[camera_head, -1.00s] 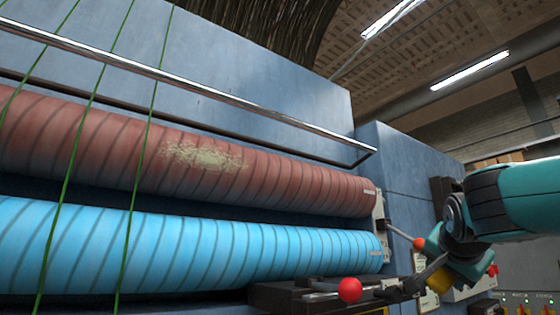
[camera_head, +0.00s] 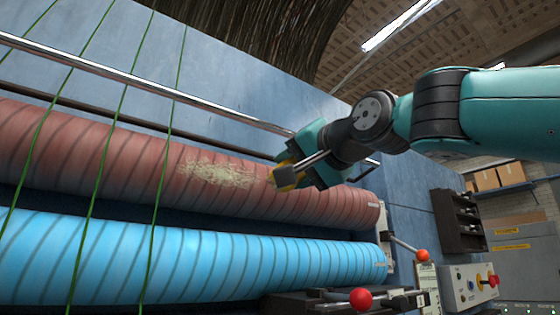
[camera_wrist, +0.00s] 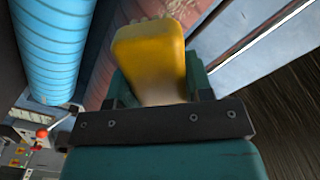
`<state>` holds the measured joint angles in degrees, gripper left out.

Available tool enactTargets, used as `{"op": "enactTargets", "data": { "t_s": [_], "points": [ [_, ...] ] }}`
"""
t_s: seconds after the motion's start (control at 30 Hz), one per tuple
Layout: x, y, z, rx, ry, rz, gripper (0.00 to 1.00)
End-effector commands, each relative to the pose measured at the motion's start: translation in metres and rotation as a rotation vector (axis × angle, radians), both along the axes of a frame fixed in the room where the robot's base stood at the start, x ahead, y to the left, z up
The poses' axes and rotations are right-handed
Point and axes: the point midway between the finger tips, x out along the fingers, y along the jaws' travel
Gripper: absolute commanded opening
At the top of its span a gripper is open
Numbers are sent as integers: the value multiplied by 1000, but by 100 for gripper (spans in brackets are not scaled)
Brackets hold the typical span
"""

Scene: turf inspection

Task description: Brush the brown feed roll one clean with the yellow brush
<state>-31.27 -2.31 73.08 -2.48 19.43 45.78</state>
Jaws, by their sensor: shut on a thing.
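The brown feed roll (camera_head: 90,150) runs across the machine above a blue roll (camera_head: 200,262). A pale, fibrous patch of dirt (camera_head: 215,174) lies on the brown roll's front. My gripper (camera_head: 292,174) is shut on the yellow brush (camera_head: 285,176) at the right end of that patch, in front of the brown roll. In the wrist view the yellow brush (camera_wrist: 150,58) sticks out from between the jaws, with the brown roll (camera_wrist: 125,40) behind it. I cannot tell whether the bristles touch the roll.
A metal bar (camera_head: 150,84) runs above the brown roll, close to my gripper. Thin green strands (camera_head: 165,150) hang in front of the rolls at left. Red-knobbed levers (camera_head: 361,299) and a control box (camera_head: 468,287) stand at lower right.

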Motion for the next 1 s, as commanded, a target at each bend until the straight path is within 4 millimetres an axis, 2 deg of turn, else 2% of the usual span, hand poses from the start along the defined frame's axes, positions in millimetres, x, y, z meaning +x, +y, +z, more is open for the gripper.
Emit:
{"op": "enactTargets", "data": {
  "t_s": [0.17, 0.6, 1.0],
  "points": [
    [4, 7, 5, 2, -3, 11, 28],
    [40, 31, 5, 3, -2, 9, 28],
    [47, 36, 3, 3, -4, 9, 28]
  ]
}}
